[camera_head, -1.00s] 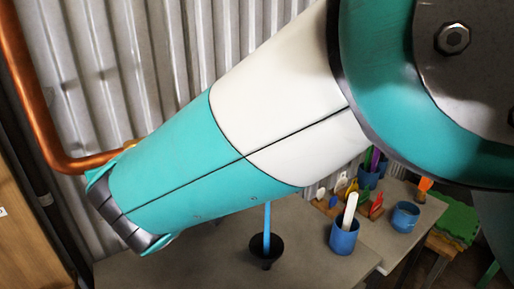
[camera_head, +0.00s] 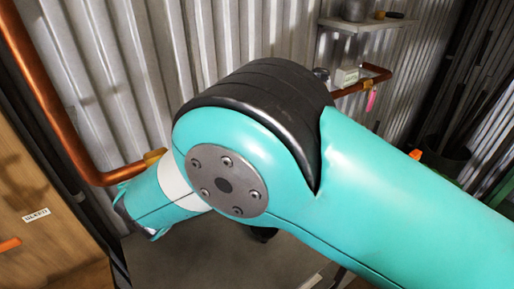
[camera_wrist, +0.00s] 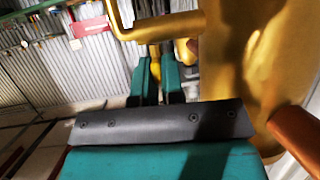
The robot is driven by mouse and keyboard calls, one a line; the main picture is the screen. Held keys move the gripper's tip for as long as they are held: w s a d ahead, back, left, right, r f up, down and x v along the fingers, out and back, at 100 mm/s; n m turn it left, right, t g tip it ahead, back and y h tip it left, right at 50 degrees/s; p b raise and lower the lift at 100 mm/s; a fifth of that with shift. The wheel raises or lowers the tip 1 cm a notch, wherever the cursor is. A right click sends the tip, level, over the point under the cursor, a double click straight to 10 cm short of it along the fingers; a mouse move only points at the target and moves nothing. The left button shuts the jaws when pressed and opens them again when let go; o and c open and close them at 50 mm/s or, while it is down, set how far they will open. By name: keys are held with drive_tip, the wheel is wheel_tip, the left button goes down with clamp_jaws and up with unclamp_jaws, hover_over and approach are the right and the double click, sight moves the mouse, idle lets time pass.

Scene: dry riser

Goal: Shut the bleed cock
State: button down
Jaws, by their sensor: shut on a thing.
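In the wrist view the bleed cock shows as brass parts: a large rounded body (camera_wrist: 245,75) on the right and a bent brass bar (camera_wrist: 150,29) reaching left from it across the top. My gripper (camera_wrist: 159,66) is shut on a narrow brass piece between its two teal fingers, which looks like the cock's handle. The fingers hide most of the gripped part. I cannot tell how far the cock is turned.
A wooden panel (camera_head: 45,250) with a "BLEED" label (camera_head: 37,216) stands at the left. Corrugated metal wall (camera_head: 130,70) runs behind. A shelf (camera_head: 365,24) holds small items at upper right. A grey tabletop (camera_head: 190,265) lies below my arm.

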idle(0.4)
drive_tip(key=c, duration=1.2)
unclamp_jaws()
drive_tip(key=shift+c, duration=0.2)
